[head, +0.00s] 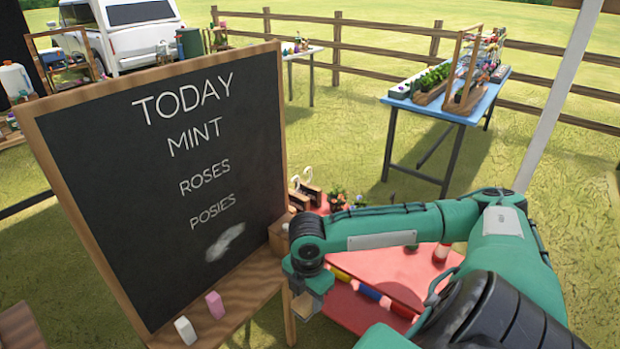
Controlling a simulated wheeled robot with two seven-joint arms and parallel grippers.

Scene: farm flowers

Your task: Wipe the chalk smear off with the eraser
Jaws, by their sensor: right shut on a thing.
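The chalkboard (95,165) stands upright and tilted at the left, with white writing. The chalk smear (225,242) is a pale grey-white patch under the word POSIES. My right gripper (309,291) is to the right of the board's lower right edge, apart from the smear. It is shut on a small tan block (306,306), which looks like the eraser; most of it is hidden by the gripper. My left gripper is not in view.
A small wooden box (280,235) sits at the board's right edge. A red table (400,265) lies under my right arm. A blue table (440,108) with plants stands behind.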

